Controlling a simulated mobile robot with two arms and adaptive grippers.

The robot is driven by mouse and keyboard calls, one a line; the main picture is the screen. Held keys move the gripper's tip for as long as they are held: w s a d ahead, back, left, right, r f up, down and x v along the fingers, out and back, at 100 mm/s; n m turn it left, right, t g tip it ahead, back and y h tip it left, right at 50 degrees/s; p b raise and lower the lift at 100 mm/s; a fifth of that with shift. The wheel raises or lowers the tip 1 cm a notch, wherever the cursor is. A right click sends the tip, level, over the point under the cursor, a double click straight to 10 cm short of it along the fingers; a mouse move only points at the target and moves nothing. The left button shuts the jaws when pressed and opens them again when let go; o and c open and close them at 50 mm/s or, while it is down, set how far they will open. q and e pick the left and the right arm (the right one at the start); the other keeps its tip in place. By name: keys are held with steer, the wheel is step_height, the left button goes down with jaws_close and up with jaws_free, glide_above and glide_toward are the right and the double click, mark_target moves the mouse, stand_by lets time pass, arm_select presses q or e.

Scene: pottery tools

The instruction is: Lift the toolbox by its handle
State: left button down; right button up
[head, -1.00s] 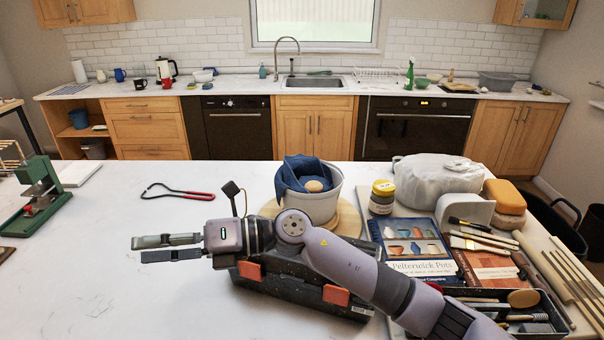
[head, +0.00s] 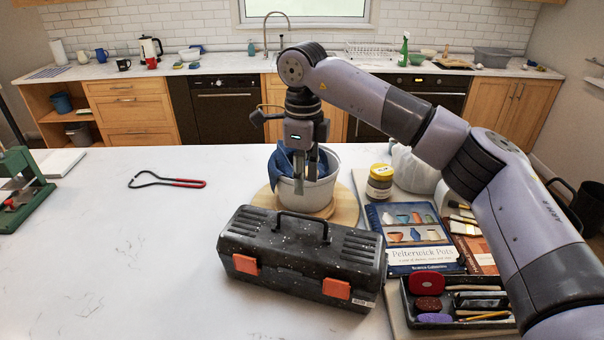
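The toolbox (head: 300,262) is dark with pale speckles and has two orange latches on its front. It lies shut on the white counter, with its black handle (head: 300,217) standing up from the lid. My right gripper (head: 307,186) points down, its fingers apart and empty. In the head view its tips show just above the handle in the picture, in front of the pot; they appear clear of the handle. How far they are from it in depth is hard to tell. My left gripper is not in view.
A grey pot (head: 322,188) with a blue cloth stands on a round wooden board (head: 346,207) behind the toolbox. A jar (head: 380,183), books (head: 415,238) and a tool tray (head: 407,309) are to the right. A red-handled tool (head: 188,183) lies left; the counter's left front is clear.

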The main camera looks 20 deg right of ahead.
steer(key=shift+f+b, duration=3.05)
steer(key=shift+f, duration=1.9)
steer(key=shift+c, duration=0.4)
jaws_close()
